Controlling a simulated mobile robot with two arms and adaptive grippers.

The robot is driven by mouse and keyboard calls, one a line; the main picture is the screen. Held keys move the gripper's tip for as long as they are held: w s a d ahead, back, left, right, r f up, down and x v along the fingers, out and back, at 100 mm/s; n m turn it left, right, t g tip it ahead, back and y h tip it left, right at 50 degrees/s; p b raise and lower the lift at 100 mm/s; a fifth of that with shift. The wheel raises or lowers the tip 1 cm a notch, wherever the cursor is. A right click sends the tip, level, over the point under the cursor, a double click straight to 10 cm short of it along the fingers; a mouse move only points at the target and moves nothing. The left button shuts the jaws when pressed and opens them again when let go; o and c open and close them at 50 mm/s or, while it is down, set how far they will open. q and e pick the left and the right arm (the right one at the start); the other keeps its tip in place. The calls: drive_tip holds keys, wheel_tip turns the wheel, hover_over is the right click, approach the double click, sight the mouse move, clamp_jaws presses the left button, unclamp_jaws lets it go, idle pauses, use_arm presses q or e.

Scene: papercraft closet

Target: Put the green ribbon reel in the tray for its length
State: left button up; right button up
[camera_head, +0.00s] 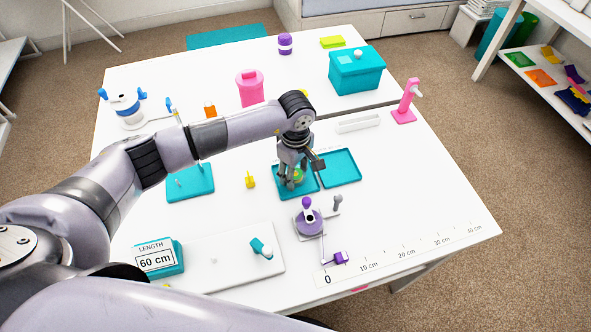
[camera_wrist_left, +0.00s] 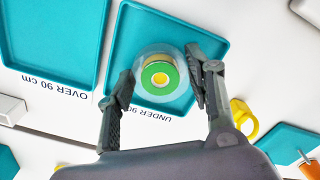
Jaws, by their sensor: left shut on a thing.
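The green ribbon reel (camera_wrist_left: 158,76) has a yellow centre and clear flanges. My left gripper (camera_head: 291,179) is shut on it, with a finger on each side, as the left wrist view (camera_wrist_left: 160,92) shows. The reel (camera_head: 298,175) shows partly behind the fingers, over the left teal tray (camera_head: 309,188). In the wrist view this tray (camera_wrist_left: 212,42) is labelled "UNDER 90", the rest being covered. I cannot tell whether the reel touches its floor. The other tray (camera_wrist_left: 48,40), labelled "OVER 90 cm", is empty; it is the right one (camera_head: 340,167) in the head view. My right gripper is out of view.
A teal sign (camera_head: 158,258) reads "LENGTH 60 cm". A yellow piece (camera_head: 250,180) lies left of the trays. A pink stand (camera_head: 405,103) is behind right.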

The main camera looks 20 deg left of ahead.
use_arm(q)
drive_tip(key=shift+f, duration=0.15)
drive_tip(key=o, duration=0.8)
drive_tip(key=shift+r, duration=0.4)
wheel_tip(320, 180, up, 12)
drive_tip(key=b, duration=0.3)
drive_tip(key=shift+f, duration=0.2)
